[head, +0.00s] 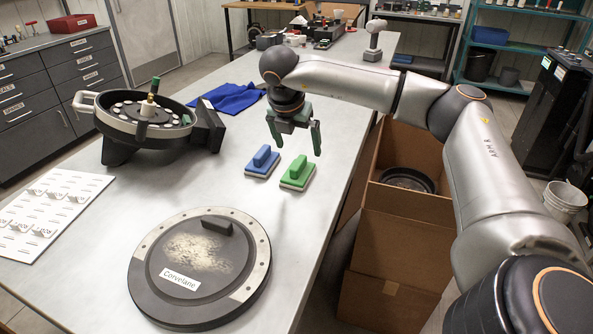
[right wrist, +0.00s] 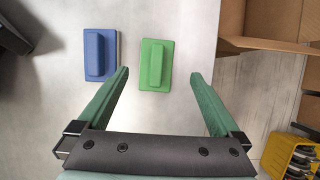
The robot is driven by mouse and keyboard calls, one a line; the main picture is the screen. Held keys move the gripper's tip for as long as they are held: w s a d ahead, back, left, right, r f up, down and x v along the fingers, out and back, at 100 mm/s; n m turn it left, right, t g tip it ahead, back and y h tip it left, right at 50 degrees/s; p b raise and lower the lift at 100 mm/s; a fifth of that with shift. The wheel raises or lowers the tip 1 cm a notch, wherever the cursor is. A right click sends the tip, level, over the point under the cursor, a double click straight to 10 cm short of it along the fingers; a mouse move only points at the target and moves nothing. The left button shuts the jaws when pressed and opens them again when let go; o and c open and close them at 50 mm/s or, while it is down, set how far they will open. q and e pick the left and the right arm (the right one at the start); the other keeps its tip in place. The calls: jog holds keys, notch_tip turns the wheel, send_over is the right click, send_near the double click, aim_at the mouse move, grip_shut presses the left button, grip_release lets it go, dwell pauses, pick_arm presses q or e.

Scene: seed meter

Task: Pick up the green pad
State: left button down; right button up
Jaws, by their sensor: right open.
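The green pad (head: 298,172) lies flat on the table, close to its right edge, with a raised handle on top. The blue pad (head: 262,161) lies just to its left. My right gripper (head: 296,146) is open and empty, above the table by the two pads. In the right wrist view the green pad (right wrist: 156,64) shows beyond and between the open fingertips (right wrist: 160,74), apart from them. The blue pad (right wrist: 101,55) shows there to the left of the left finger. My left gripper is not in view.
A round dark lid labelled Corvelane (head: 200,265) lies nearer on the table. A round seed meter (head: 145,118), a blue cloth (head: 232,98) and a white card sheet (head: 45,216) are to the left. An open cardboard box (head: 395,240) stands beyond the table's right edge.

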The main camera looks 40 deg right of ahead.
aim_at(298, 162)
jog(key=x, duration=0.5)
jog(key=a+x, duration=0.1)
jog(key=x, duration=0.1)
jog(key=shift+w+d+f, duration=0.1)
jog(key=shift+f, duration=0.35)
jog(key=shift+c, duration=0.2)
jog(key=c, duration=1.3)
